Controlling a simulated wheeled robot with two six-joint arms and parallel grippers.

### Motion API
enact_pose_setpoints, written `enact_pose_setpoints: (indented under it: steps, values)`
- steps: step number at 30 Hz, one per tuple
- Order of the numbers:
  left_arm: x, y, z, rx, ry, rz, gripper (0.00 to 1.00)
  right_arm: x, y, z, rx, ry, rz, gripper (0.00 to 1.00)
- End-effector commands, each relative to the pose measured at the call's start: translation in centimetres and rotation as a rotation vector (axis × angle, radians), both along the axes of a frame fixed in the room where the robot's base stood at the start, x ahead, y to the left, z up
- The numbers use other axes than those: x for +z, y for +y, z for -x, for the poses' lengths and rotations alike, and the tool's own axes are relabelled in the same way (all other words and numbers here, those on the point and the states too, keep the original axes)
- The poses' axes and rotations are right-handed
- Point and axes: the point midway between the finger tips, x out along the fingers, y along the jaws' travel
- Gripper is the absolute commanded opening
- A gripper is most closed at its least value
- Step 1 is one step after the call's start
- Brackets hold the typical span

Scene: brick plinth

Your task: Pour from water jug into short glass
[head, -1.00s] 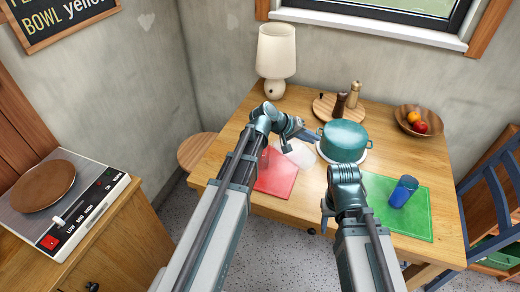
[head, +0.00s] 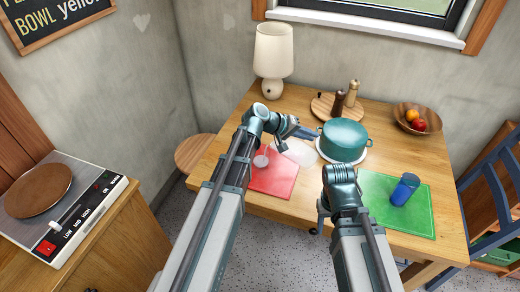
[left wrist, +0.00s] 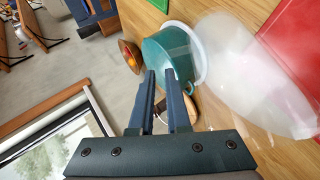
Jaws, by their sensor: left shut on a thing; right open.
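The water jug (head: 301,153) is see-through and whitish, by the far edge of the red mat in the head view. It also fills the right side of the left wrist view (left wrist: 265,75). It looks tilted, and its outline is faint. My left gripper (head: 312,134) is shut on it, beside the jug's body; the gripped part is hard to make out. The short glass (head: 261,161) shows as a small pale round shape on the red mat, partly hidden by my left arm. My right gripper (head: 321,213) is open, near the table's front edge, its fingers mostly hidden.
A teal pot (head: 343,140) stands on a white plate just right of the jug. A blue cup (head: 404,189) is on the green mat (head: 420,216). Shakers on a wooden board (head: 325,107), a lamp (head: 273,55) and a fruit bowl (head: 417,120) are at the back.

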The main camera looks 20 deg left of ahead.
Motion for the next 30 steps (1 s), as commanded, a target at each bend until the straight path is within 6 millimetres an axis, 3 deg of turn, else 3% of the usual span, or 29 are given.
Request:
enact_pose_setpoints:
  steps: [30]
  values:
    - [0.95, -0.26, -0.01, 0.0, -0.009, 0.068, 0.0, -0.22, 0.0, 0.0, 0.0, 0.0, 0.0, 0.5]
